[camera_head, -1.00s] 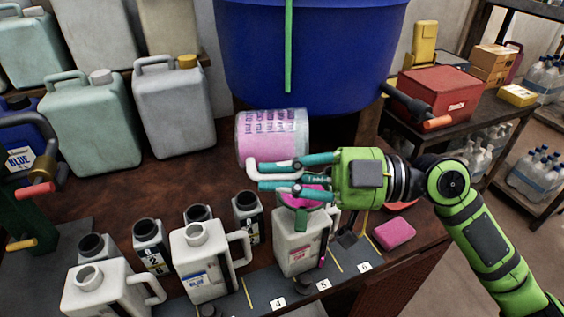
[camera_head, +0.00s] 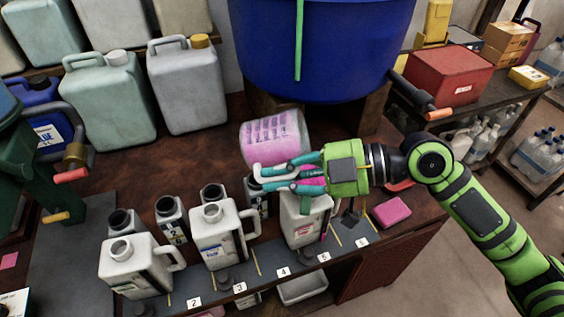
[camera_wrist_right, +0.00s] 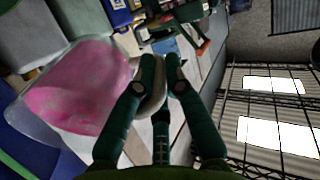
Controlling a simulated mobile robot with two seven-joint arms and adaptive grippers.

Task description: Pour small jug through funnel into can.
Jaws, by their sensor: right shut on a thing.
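The small jug (camera_head: 276,140) is a clear measuring vessel with purple markings and pink liquid. My right gripper (camera_head: 262,177) is shut on its pale handle and holds it tilted above the bench. In the right wrist view the jug (camera_wrist_right: 80,88) is left of the gripper fingers (camera_wrist_right: 160,75). The funnel (camera_head: 311,186) is pink and sits over the white can (camera_head: 303,228), below the gripper and mostly hidden by it. I cannot see a stream of liquid, and the funnel's inside is hidden. My left gripper is not in view.
White cans (camera_head: 219,236) (camera_head: 135,266) and dark-capped bottles stand to the left along the numbered strip (camera_head: 259,282). A pink sponge (camera_head: 391,212) lies right of the can. The blue vat (camera_head: 315,50) rises behind the jug. Large canisters (camera_head: 108,100) stand at back left.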

